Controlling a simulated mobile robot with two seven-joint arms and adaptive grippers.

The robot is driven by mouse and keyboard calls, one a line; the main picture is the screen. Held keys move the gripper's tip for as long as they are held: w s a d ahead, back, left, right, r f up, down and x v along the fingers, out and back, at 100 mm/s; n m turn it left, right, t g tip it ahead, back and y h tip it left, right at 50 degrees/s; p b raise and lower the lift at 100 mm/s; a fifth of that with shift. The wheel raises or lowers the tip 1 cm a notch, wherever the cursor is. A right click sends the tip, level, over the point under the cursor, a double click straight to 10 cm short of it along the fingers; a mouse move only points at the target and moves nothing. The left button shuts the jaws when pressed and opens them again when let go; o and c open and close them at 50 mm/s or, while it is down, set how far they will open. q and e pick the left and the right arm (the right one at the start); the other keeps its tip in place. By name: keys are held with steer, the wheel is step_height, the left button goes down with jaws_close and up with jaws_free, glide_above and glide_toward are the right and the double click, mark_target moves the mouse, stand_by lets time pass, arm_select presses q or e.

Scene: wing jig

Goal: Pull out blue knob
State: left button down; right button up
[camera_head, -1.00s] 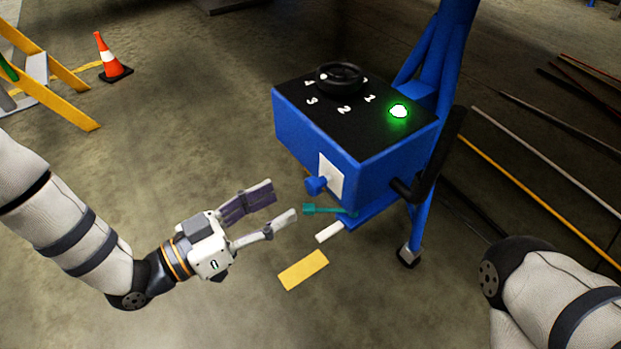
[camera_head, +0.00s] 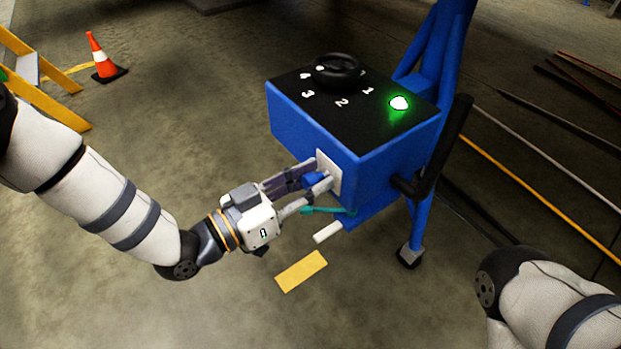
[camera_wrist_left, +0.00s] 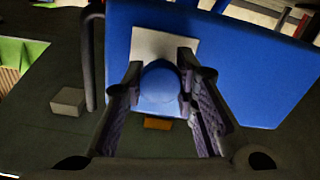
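The blue knob (camera_head: 314,180) sticks out from a white plate (camera_head: 334,172) on the front of the blue box (camera_head: 302,133). My left gripper (camera_head: 318,176) is at the knob, with one finger on each side of it. In the left wrist view the round knob (camera_wrist_left: 161,88) sits between the two fingers (camera_wrist_left: 162,98). The fingers are apart, and a narrow gap seems to show beside the knob; contact is not clear. My right gripper is out of the picture; only part of the right arm shows in the head view.
A black dial (camera_head: 335,70) and a green light (camera_head: 399,103) are on top of the box. A teal lever (camera_head: 325,210) and a white bar (camera_head: 327,232) sit below the knob. A black handle (camera_head: 440,150) is at the right side. An orange cone (camera_head: 102,58) stands far left.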

arm_select(q)
steer(key=shift+a, duration=0.1)
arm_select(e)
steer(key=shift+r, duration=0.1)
arm_select(q)
steer(key=p+v, duration=0.1)
steer(key=v, duration=0.2)
steer(key=shift+r+p, duration=0.2)
steer(key=shift+p, duration=0.2)
steer(key=shift+f, duration=0.25)
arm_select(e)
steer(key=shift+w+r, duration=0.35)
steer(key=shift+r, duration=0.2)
arm_select(q)
steer(key=c, duration=1.2)
jaws_free()
steer(key=shift+a, duration=0.1)
steer(key=shift+c, duration=0.2)
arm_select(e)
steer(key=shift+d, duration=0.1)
arm_select(q)
steer(key=shift+a, duration=0.1)
glide_toward(305, 184)
steer(key=v, duration=0.4)
steer(key=shift+s+r, duration=0.15)
steer(key=shift+s, duration=0.2)
